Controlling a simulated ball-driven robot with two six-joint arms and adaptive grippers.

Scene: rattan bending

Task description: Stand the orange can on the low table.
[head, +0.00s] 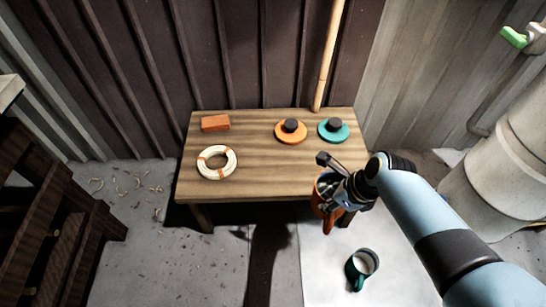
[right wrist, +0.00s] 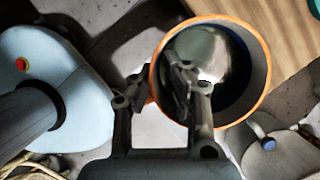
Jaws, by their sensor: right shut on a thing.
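The orange can (head: 317,199) hangs from my right gripper (head: 328,190) at the front right corner of the low wooden table (head: 250,182). In the right wrist view I look into the open mouth of the can (right wrist: 257,72), which has an orange rim and a grey inside. My right gripper (right wrist: 168,92) is shut on its wall, one finger inside the mouth and one outside. The table top shows beside the can (right wrist: 285,22). The gripper and arm partly hide the can in the head view, and its height against the table top is hard to tell. My left gripper is out of view.
On the table are a brick-red block (head: 215,123), a cream coil (head: 216,162), an orange disc (head: 290,137) and a teal disc (head: 333,131) with dark knobs. The table's front middle is clear. A teal mug-like can (head: 355,275) is on the floor.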

